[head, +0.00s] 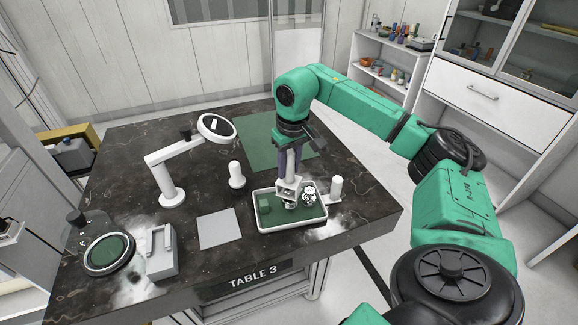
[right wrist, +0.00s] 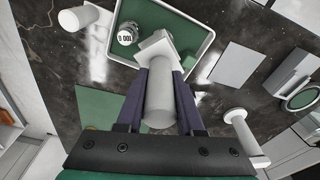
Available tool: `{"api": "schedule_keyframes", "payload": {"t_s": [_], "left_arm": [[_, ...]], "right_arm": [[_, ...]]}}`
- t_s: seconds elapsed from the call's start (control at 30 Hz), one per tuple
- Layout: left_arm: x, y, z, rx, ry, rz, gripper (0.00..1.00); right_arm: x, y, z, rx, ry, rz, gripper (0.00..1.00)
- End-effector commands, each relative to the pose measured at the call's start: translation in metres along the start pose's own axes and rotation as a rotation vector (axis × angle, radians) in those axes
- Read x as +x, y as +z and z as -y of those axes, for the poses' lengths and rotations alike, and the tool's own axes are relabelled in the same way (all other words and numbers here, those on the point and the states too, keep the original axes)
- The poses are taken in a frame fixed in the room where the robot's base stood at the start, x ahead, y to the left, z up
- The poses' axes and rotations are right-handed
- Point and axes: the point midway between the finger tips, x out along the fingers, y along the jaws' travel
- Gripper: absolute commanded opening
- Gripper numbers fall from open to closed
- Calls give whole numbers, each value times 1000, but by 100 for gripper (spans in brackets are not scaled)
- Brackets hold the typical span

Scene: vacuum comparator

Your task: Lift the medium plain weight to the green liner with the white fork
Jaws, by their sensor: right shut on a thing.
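My right gripper (head: 290,152) is shut on the upright handle of the white fork (head: 291,166). In the right wrist view, the gripper (right wrist: 160,76) has its dark fingers on both sides of the fork's handle (right wrist: 160,96). The fork's head is low over the tray (head: 262,227) with the green floor. A shiny metal weight (head: 309,192) stands in the tray, right of the fork; it shows a number in the right wrist view (right wrist: 128,34). Another metal weight (head: 290,204) is partly hidden at the fork's head; I cannot tell whether they touch. A round dish has a green liner (head: 108,250) at far left.
A green block (head: 264,205) lies in the tray's left part. White posts stand left (head: 236,176) and right (head: 336,189) of the tray. A magnifier lamp (head: 172,187), a grey plate (head: 219,229) and a grey device (head: 161,255) stand leftward. A flat green mat (head: 258,150) lies behind.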

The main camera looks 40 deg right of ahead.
Motion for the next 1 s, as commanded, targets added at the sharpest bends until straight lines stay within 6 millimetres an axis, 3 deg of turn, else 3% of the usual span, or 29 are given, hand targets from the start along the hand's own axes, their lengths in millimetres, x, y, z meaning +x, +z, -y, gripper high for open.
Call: {"api": "schedule_keyframes", "payload": {"t_s": [0.5, 1.0], "left_arm": [[-12, -1, 0, 0, 0, 0, 81], [-12, -1, 0, 0, 0, 1, 81]], "right_arm": [[0, -13, -3, 0, -1, -1, 0], [1, -14, -4, 0, 0, -1, 0]]}}
